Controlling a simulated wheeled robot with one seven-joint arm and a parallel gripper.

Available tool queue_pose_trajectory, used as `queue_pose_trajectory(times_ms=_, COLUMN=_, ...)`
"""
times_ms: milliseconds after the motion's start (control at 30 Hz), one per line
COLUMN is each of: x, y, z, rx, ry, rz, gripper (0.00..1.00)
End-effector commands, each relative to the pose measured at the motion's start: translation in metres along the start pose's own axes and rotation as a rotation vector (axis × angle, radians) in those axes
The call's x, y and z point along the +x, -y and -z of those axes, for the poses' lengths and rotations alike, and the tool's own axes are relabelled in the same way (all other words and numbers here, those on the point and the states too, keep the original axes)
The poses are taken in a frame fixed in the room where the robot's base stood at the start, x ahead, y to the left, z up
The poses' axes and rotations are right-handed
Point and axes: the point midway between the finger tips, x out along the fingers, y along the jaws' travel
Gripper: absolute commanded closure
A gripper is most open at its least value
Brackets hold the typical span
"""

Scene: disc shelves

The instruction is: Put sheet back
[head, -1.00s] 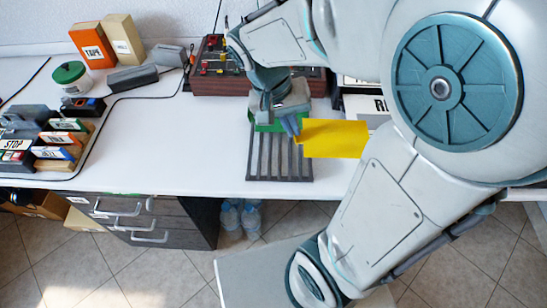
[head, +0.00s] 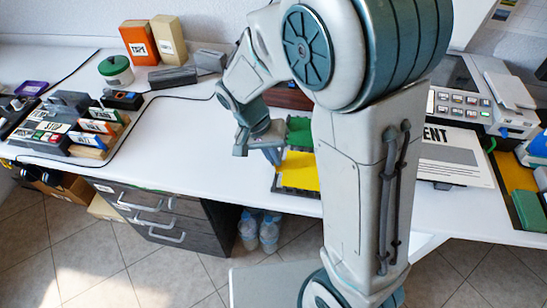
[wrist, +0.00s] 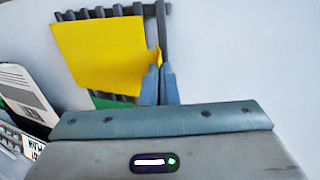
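A yellow sheet (head: 298,172) lies over or just above a dark slatted rack (head: 311,191) on the white desk. In the wrist view the yellow sheet (wrist: 95,52) covers most of the rack, whose bars (wrist: 115,11) show at its far edge. My gripper (head: 272,158) is at the sheet's edge. In the wrist view its two fingers (wrist: 161,75) are close together, with a narrow bent strip of the sheet between their tips. Whether the sheet rests on the rack cannot be told. A green piece (head: 300,132) shows beside the sheet, partly hidden by my arm.
A printed page (head: 456,158) and a machine with buttons (head: 462,103) stand at the right. A stamp holder (head: 70,130), a green-lidded jar (head: 116,71) and upright boxes (head: 139,42) are at the left. The desk left of the rack is clear.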

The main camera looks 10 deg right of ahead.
Motion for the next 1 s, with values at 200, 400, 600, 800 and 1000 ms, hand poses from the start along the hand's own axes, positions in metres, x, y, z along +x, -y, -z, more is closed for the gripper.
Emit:
queue_pose_trajectory(times_ms=200, x=0.006, y=0.002, z=0.000, rx=0.001, ry=-0.001, rz=0.001, gripper=1.00)
queue_pose_trajectory(times_ms=400, x=0.010, y=0.003, z=0.000, rx=0.001, ry=0.000, rz=0.000, gripper=1.00)
queue_pose_trajectory(times_ms=600, x=0.009, y=0.003, z=0.000, rx=0.001, ry=0.000, rz=0.000, gripper=0.77)
queue_pose_trajectory(times_ms=800, x=0.007, y=0.002, z=0.000, rx=0.001, ry=-0.001, rz=0.001, gripper=0.77)
queue_pose_trajectory(times_ms=1000, x=-0.019, y=0.002, z=0.001, rx=0.000, ry=-0.004, rz=0.004, gripper=0.77)
